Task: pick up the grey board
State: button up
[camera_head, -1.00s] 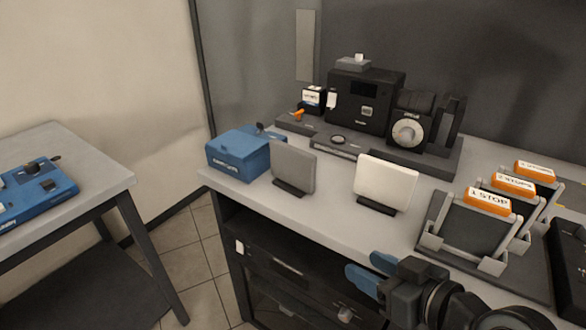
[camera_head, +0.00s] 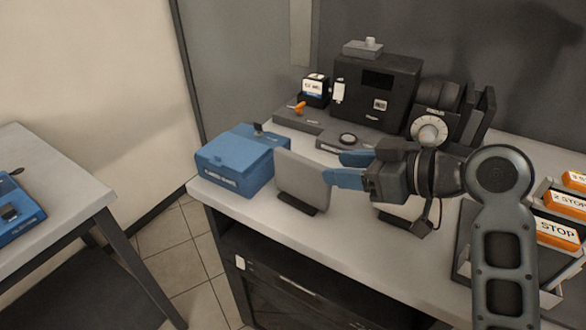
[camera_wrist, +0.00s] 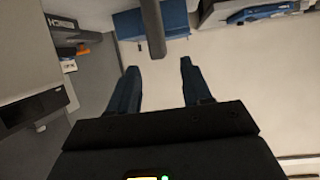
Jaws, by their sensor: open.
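The grey board (camera_head: 302,182) stands upright in a dark foot near the bench's front edge, just right of the blue box. My gripper (camera_head: 333,168) is open, its blue fingers pointing left at the board's right edge. In the wrist view the board (camera_wrist: 152,28) shows edge-on as a dark upright strip, ahead of and between the fingertips (camera_wrist: 159,66). No contact can be made out.
The blue box (camera_head: 235,162) stands left of the board. Black equipment (camera_head: 375,90) stands behind. My arm mostly hides the white board. Orange-tabbed holders (camera_head: 566,203) are at the right. A side table (camera_head: 50,180) stands at the left across a floor gap.

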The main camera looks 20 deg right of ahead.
aim_at(318, 165)
jog(key=shift+w+a, duration=0.1)
jog(key=shift+w, duration=0.3)
jog(key=shift+p+x, duration=0.55)
jog(key=shift+x, duration=3)
jog(key=shift+a, duration=0.1)
jog(key=shift+c, duration=0.4)
jog(key=shift+s, duration=0.1)
grip_shut()
